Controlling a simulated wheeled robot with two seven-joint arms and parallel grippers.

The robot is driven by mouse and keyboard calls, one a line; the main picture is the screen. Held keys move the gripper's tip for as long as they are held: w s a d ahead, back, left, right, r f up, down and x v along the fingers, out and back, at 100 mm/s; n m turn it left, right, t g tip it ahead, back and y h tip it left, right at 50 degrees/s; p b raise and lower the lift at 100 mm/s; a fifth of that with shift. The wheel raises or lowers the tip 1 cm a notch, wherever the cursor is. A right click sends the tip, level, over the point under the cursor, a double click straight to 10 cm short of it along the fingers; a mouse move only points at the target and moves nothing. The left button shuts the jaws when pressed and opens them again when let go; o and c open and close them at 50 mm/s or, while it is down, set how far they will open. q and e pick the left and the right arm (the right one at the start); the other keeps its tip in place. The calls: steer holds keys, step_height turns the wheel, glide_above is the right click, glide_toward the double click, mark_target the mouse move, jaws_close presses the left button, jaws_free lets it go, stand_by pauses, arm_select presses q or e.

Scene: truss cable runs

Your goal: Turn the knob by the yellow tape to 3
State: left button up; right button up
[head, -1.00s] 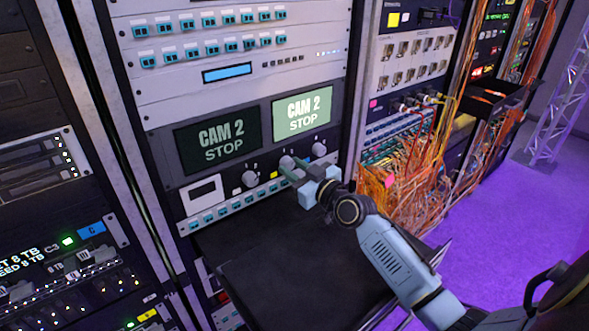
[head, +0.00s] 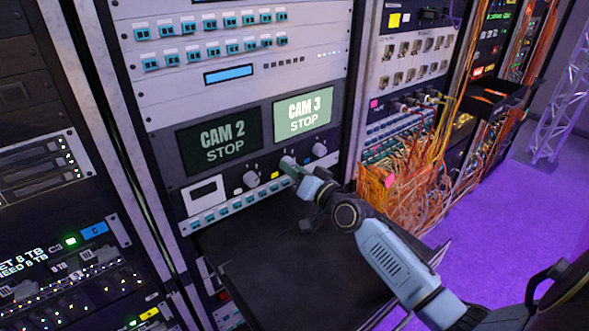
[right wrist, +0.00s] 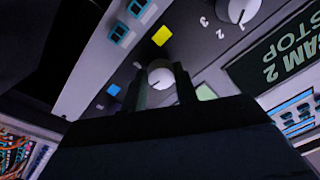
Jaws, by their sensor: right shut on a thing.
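The yellow tape (head: 275,174) is on the rack panel, just left of the middle knob (head: 287,162). My right gripper (head: 293,170) is at this knob. In the right wrist view the white round knob (right wrist: 160,72) sits between the two dark fingers (right wrist: 159,84), which are shut on it. The yellow tape (right wrist: 161,36) shows close above the knob there. The right screen (head: 303,113) reads CAM 3 STOP. The left screen (head: 218,144) reads CAM 2 STOP. The knob's own numbers are hidden or too small to read. My left gripper is out of view.
Another knob (head: 250,178) is left of the tape and a third knob (head: 319,149) is to the right. A black shelf (head: 270,258) juts out below the panel. Orange cables (head: 405,180) hang at the right.

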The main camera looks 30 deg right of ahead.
steer(key=shift+r+m, duration=0.1)
steer(key=shift+m, duration=0.2)
steer(key=o, duration=1)
steer(key=shift+c, duration=0.2)
steer(key=s+d+b, duration=0.1)
steer(key=s, duration=1.2)
steer(key=shift+s+d+f, duration=0.15)
steer(key=shift+d+f, duration=0.1)
steer(key=shift+f, duration=0.05)
